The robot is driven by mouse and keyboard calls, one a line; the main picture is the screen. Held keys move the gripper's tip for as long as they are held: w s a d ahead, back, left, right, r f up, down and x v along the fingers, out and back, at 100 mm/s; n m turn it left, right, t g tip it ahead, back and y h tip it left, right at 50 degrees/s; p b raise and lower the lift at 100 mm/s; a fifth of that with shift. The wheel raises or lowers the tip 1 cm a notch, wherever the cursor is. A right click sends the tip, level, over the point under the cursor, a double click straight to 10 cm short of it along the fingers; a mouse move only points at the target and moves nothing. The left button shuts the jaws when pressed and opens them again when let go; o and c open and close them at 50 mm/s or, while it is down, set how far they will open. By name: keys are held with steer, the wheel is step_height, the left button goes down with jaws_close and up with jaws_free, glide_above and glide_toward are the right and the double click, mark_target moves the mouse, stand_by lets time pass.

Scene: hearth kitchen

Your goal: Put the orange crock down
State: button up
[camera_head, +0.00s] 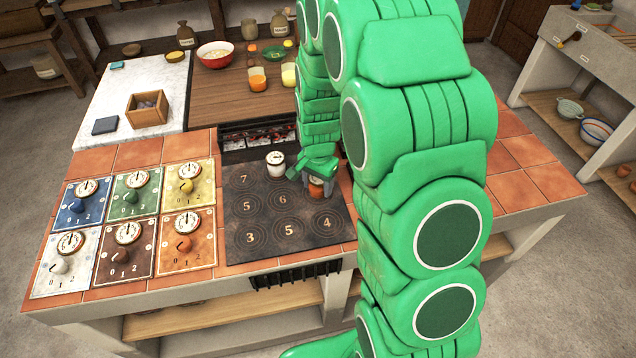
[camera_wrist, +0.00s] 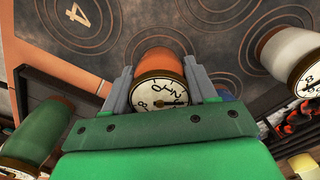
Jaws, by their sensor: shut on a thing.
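My gripper (camera_wrist: 159,68) is shut on the orange crock (camera_wrist: 160,62), with one finger on each side of it. The crock has a round dial face on its lid, partly covered by the gripper's edge in the wrist view. In the head view, my gripper (camera_head: 316,178) and the orange crock (camera_head: 316,190) are over the right part of the dark hob plate (camera_head: 243,228), which is marked with rings and numbers. I cannot tell whether the crock's base touches the plate.
A white crock (camera_head: 276,163) stands left of my gripper on the hob; it also shows in the wrist view (camera_wrist: 283,50). A green crock (camera_wrist: 48,128) is on the other side in the wrist view. Several coloured dial panels (camera_head: 125,232) lie left of the hob.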

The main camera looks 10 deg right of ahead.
steer(key=shift+f, duration=0.1)
steer(key=o, duration=1.2)
steer(key=shift+o, duration=0.2)
step_height(320, 180, up, 12)
steer(key=shift+f, duration=0.2)
steer(key=shift+s+r, duration=0.1)
steer(key=shift+r, duration=0.3)
steer(key=s+r+n, duration=0.3)
steer(key=s+r, duration=0.1)
steer(key=s, duration=0.7)
steer(key=s+r+n+g, duration=0.1)
steer(key=s+r+n, duration=0.2)
steer(key=s, duration=0.8)
steer(key=s+d+r+n, duration=0.1)
steer(key=s+r+n, duration=0.2)
steer(key=s, duration=0.7)
step_height(320, 180, up, 2)
steer(key=shift+s+r+g, duration=0.25)
steer(key=shift+s+g, duration=0.15)
